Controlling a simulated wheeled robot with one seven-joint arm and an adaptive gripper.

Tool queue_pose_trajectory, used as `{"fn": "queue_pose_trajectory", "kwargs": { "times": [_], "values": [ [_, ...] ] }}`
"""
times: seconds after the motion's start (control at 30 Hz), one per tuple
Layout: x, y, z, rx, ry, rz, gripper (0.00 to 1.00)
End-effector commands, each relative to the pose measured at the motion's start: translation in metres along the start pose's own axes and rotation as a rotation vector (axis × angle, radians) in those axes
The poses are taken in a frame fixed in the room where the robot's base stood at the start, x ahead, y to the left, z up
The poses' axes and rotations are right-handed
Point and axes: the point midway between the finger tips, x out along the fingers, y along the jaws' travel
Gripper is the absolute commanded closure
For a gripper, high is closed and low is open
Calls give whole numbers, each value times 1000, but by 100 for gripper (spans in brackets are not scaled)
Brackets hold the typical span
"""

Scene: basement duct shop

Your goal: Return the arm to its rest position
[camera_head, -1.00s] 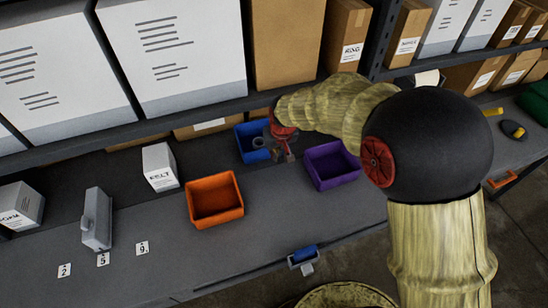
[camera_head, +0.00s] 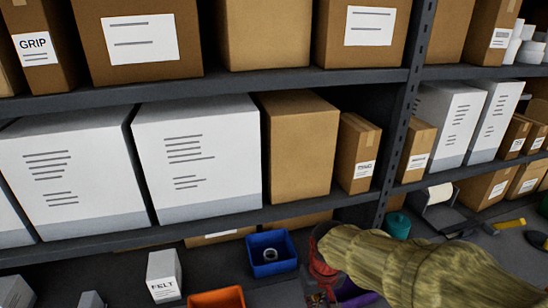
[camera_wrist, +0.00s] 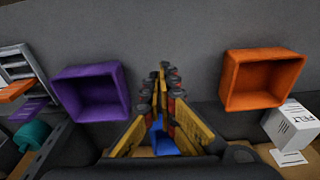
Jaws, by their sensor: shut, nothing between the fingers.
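My gripper (camera_wrist: 162,72) shows in the wrist view with its yellow-edged fingers together and nothing between them. In the head view my arm reaches in from the lower right, and the gripper (camera_head: 318,296) at its end is low in the picture, partly cut off and hard to make out. It is to the right of a blue bin (camera_head: 254,269) that holds a grey ring (camera_head: 269,254). In the wrist view a bit of blue shows behind the fingers.
An orange bin (camera_wrist: 262,79) and a purple bin (camera_wrist: 92,91) stand on the bench, either side of my gripper. A small white FELT box (camera_head: 163,277) stands left of the blue bin. Shelves with large cartons (camera_head: 197,155) rise behind. A teal roll (camera_head: 398,225) stands at right.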

Motion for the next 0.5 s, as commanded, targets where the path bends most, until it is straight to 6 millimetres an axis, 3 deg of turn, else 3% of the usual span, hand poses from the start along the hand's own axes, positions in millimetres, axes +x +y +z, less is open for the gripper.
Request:
{"fn": "queue_pose_trajectory", "kwargs": {
  "times": [0.1,0.3,0.5],
  "values": [
    [-26,15,43,42,39,7,100],
    [-59,34,110,119,152,26,100],
    [-81,48,139,178,301,52,100]
  ]
}}
